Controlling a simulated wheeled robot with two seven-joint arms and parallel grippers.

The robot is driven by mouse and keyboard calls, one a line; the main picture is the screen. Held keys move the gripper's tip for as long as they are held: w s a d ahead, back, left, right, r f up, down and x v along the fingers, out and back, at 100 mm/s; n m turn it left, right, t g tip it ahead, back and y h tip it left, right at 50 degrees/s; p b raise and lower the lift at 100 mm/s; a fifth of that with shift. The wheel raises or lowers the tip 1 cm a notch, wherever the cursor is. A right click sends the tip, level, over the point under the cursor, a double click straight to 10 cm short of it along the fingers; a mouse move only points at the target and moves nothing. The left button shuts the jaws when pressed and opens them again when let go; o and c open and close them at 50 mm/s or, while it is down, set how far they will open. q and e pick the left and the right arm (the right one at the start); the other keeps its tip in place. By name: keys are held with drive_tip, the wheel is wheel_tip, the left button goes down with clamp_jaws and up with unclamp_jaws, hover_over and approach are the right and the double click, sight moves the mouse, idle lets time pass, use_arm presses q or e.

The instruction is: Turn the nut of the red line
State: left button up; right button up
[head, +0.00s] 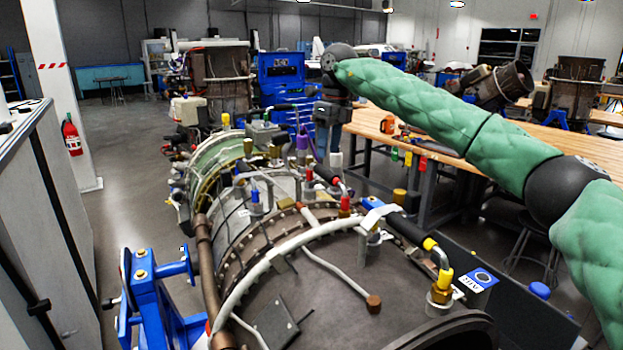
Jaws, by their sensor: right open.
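The turbine engine (330,262) lies on its stand and fills the lower middle of the head view. A red-collared fitting (345,205) stands on its top casing, with a dark line running to it. The nut at its base is too small to make out clearly. My right gripper (325,148) hangs down from the wrist of my green arm, above and behind this fitting. It is open, and I see nothing between its fingers. It looks apart from the red fitting. My left gripper is not in view.
Yellow-collared (445,278) and blue-collared (255,195) fittings stand on the same casing. A blue stand bracket (155,300) is at front left. A wooden workbench (575,146) with small items is behind, right. A grey cabinet (45,220) lines the left; open floor lies between it and the engine.

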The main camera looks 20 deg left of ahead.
drive_tip(key=h+b, duration=0.1)
approach(310, 184)
drive_tip(key=shift+w+a+f+n+t, duration=0.3)
drive_tip(key=shift+w+a+n, duration=0.1)
drive_tip(key=shift+w, duration=0.15)
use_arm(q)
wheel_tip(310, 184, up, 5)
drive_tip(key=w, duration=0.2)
use_arm(e)
drive_tip(key=shift+s, duration=0.1)
use_arm(q)
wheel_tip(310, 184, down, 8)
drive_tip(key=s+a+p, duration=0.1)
drive_tip(key=p, duration=0.1)
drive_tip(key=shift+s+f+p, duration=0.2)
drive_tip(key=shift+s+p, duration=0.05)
drive_tip(key=shift+p, duration=0.1)
use_arm(e)
drive_tip(key=shift+f, duration=3.85)
clamp_jaws()
